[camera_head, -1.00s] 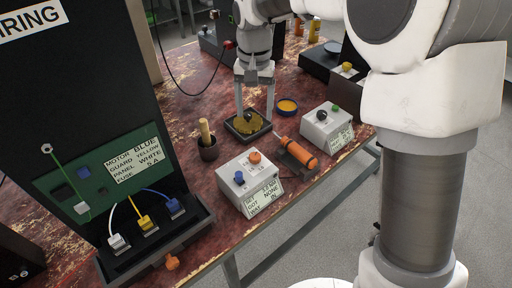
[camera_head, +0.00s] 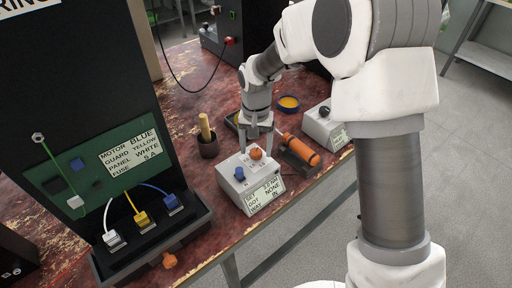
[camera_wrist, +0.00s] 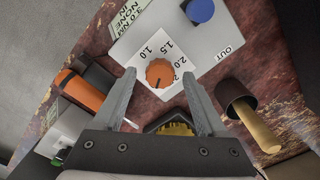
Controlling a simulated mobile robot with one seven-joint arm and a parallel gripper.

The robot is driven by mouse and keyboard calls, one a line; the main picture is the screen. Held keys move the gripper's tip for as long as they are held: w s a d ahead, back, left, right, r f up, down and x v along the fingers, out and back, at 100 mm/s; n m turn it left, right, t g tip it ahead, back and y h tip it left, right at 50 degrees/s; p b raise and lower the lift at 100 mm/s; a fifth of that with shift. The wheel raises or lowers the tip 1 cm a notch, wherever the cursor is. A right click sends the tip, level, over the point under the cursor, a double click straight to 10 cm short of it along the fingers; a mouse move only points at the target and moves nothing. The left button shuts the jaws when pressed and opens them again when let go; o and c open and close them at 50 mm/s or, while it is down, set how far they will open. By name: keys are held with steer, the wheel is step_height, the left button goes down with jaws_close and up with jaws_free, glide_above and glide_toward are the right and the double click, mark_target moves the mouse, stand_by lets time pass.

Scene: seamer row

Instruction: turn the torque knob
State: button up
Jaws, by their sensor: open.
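The torque knob is an orange dial (camera_wrist: 160,73) on a white box (camera_head: 250,197). In the wrist view numbers from 1.0 to 2.0 are printed around it. The box also bears a blue knob (camera_head: 239,174) and a label (camera_head: 264,196) reading 3.0 NM and NONE. My gripper (camera_head: 258,148) is open over the box. In the head view its fingertips are close around the orange knob (camera_head: 256,154). In the wrist view the open fingers (camera_wrist: 162,85) reach toward the knob, one on either side. I cannot tell whether they touch it.
An orange screwdriver (camera_head: 302,150) lies in a dark holder right of the box. A dark cup (camera_head: 208,147) with a wooden handle stands behind it on the left. A second white box (camera_head: 322,126) is farther right. A wiring panel (camera_head: 100,165) rises at the left.

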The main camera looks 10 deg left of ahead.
jaws_close()
stand_by(0.3)
stand_by(0.3)
steer(key=n+p, duration=0.2)
steer(key=n, duration=0.3)
steer(key=shift+r+n, duration=0.1)
steer(key=shift+n, duration=0.3)
steer(key=n+p, duration=0.2)
steer(key=n, duration=0.4)
steer(key=shift+a, duration=0.1)
steer(key=n+p, duration=0.2)
steer(key=n, duration=0.4)
steer(key=shift+s+n, duration=0.1)
steer(key=shift+n, duration=0.3)
steer(key=n+p, duration=0.2)
steer(key=n, duration=0.2)
steer(key=shift+n+p, duration=0.3)
steer(key=shift+n, duration=0.4)
